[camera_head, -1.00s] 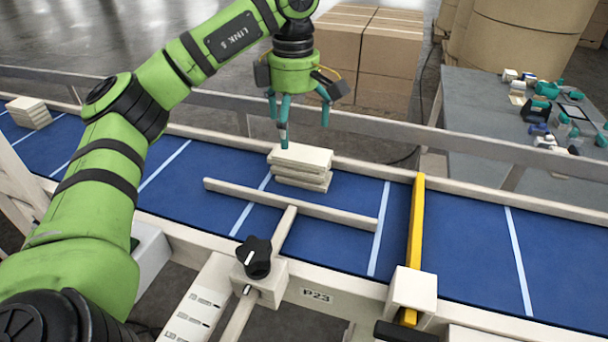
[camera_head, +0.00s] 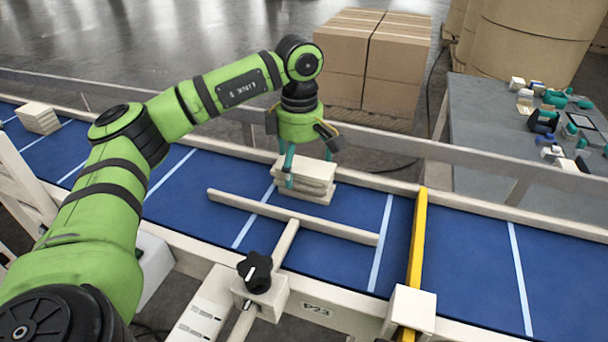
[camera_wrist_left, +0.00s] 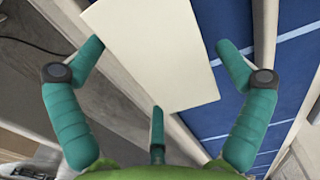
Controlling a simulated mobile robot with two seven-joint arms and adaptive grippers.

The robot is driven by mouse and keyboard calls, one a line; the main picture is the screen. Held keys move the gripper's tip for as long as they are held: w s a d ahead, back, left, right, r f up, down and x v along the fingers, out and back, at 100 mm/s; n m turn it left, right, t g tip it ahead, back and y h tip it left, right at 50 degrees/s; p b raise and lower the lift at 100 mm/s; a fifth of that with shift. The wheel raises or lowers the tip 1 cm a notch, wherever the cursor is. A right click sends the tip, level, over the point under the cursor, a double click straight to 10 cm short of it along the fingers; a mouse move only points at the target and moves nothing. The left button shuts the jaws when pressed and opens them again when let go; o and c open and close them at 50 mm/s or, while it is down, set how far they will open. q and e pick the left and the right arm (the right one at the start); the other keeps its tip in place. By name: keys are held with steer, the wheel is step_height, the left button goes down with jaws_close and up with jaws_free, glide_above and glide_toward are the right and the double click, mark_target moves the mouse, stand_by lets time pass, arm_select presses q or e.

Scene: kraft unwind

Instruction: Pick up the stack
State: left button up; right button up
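The stack (camera_head: 304,179) of several cream flat pieces lies on the blue conveyor belt, near its far rail; its layers are slightly offset. My left gripper (camera_head: 307,165) is above it, pointing down, with teal fingers reaching down around the stack's sides. In the left wrist view the stack's top (camera_wrist_left: 152,52) is a pale rectangle between the spread fingers of my left gripper (camera_wrist_left: 158,75). Gaps show between the side fingers and the stack there, so the gripper looks open. My right gripper is not in view.
A second cream stack (camera_head: 38,118) sits at the belt's far left. A cream guide bar (camera_head: 292,217) lies in front of the stack, and a yellow bar (camera_head: 417,240) crosses the belt to the right. Cartons (camera_head: 370,65) and a grey table (camera_head: 475,125) stand behind the rail.

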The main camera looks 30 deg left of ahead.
arm_select(q)
steer(key=c, duration=1.2)
steer(key=shift+o, duration=0.2)
steer(key=shift+r, duration=0.1)
